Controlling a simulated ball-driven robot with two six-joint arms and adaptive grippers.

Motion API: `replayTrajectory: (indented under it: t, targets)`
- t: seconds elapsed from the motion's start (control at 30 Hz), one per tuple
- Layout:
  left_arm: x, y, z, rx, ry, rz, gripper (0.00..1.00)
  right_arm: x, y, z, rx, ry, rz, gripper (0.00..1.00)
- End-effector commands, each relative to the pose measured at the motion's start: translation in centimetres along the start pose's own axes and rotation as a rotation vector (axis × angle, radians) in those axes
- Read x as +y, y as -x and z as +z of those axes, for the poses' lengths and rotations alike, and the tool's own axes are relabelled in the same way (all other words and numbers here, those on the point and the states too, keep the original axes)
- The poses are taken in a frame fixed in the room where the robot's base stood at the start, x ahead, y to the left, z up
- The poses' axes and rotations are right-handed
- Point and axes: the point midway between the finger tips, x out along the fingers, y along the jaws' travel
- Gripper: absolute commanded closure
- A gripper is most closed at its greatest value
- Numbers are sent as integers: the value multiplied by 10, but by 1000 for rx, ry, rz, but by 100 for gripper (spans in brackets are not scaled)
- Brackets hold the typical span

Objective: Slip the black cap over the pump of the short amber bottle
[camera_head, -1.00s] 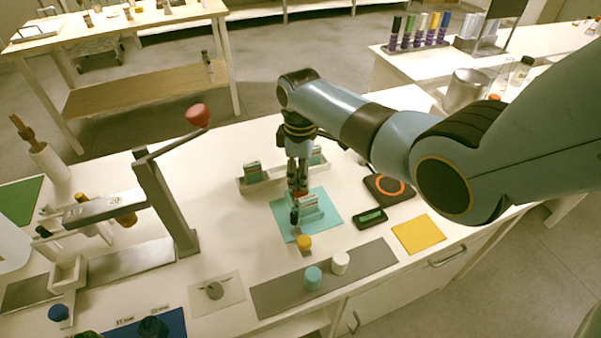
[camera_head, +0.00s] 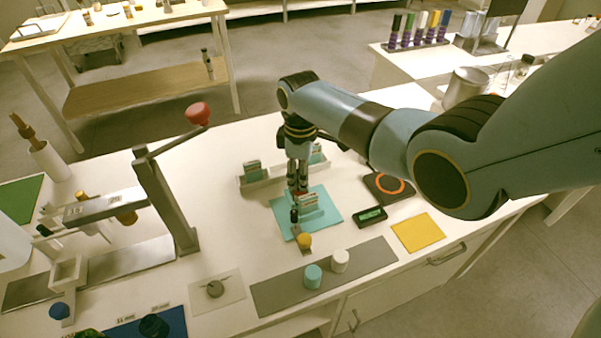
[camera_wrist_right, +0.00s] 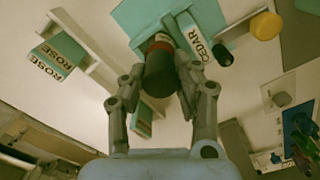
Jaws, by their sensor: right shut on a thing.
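My right gripper (camera_wrist_right: 162,72) is shut on a dark, near-black cylinder (camera_wrist_right: 160,82), which looks like the black cap. A red band (camera_wrist_right: 160,42) shows just beyond the cylinder in the wrist view. The short amber bottle is not clearly seen, and I cannot tell whether cap and bottle touch. In the head view the right gripper (camera_head: 298,188) points down over the teal mat (camera_head: 326,198). A white-labelled CEDAR box (camera_wrist_right: 193,38) stands close beside the held cylinder. My left gripper is not in view.
A yellow knob (camera_head: 304,241) and a small black-topped piece (camera_head: 294,216) stand just in front of the gripper. A pale rack (camera_head: 262,182) with ROSE boxes lies behind. Teal (camera_head: 313,277) and white (camera_head: 340,261) cylinders stand on a grey strip. A lever press (camera_head: 165,205) is left.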

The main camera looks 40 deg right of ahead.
Motion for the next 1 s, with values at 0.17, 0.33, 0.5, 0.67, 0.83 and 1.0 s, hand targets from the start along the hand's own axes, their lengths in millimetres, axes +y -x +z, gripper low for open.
replayTrajectory:
  t: [0.17, 0.33, 0.5, 0.67, 0.83, 1.0]
  targets:
    - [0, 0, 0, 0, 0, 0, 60, 0, 0, 0, 0, 0, 0, 83]
    - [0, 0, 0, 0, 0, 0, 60, 0, 0, 0, 0, 0, 0, 61]
    - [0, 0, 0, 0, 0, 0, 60, 0, 0, 0, 0, 0, 0, 43]
    - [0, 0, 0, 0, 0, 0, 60, 0, 0, 0, 0, 0, -1, 43]
    - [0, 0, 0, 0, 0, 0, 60, 0, -1, 0, -1, 0, -1, 24]
    - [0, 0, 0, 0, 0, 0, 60, -1, -1, 0, -1, 0, -2, 24]
